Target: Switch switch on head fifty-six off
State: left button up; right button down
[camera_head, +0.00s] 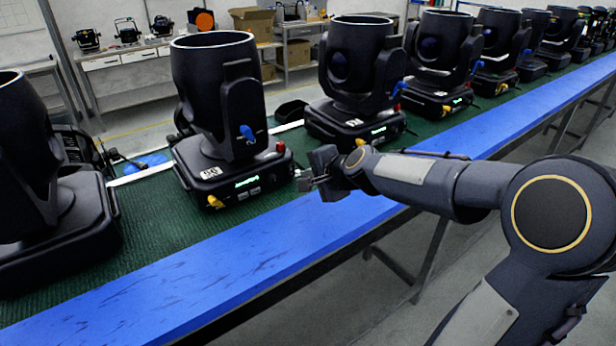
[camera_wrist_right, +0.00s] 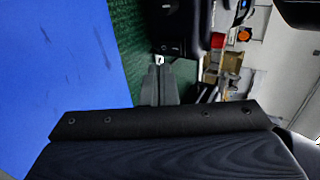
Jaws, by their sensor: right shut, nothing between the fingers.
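A black moving head (camera_head: 215,95) stands on the green mat, with a small white label (camera_head: 211,173) at its base corner; I cannot read the number surely. Its base has a lit green display, a red knob (camera_head: 280,147) and a yellow part (camera_head: 215,202); a blue lever is on its yoke. My right gripper (camera_head: 304,181) is shut and empty, just right of this base, its tips close to the base's side. In the right wrist view the shut fingers (camera_wrist_right: 159,72) point at the dark base (camera_wrist_right: 172,30), with a small white spot at the tips. The switch cannot be made out clearly. My left gripper is not in view.
Several more line the bench to the back right. The blue bench edge (camera_head: 240,255) is clear in front. Shelves with boxes (camera_head: 255,22) stand behind.

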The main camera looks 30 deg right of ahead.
jog(key=shift+v, duration=1.05)
jog(key=shift+s+r+p, duration=0.15)
jog(key=shift+r+p, duration=0.2)
jog(key=shift+p, duration=0.05)
jog(key=p+v, duration=0.1)
jog(key=v, duration=0.6)
jog(key=shift+s+r, duration=0.1)
jog(key=shift+s, duration=0.05)
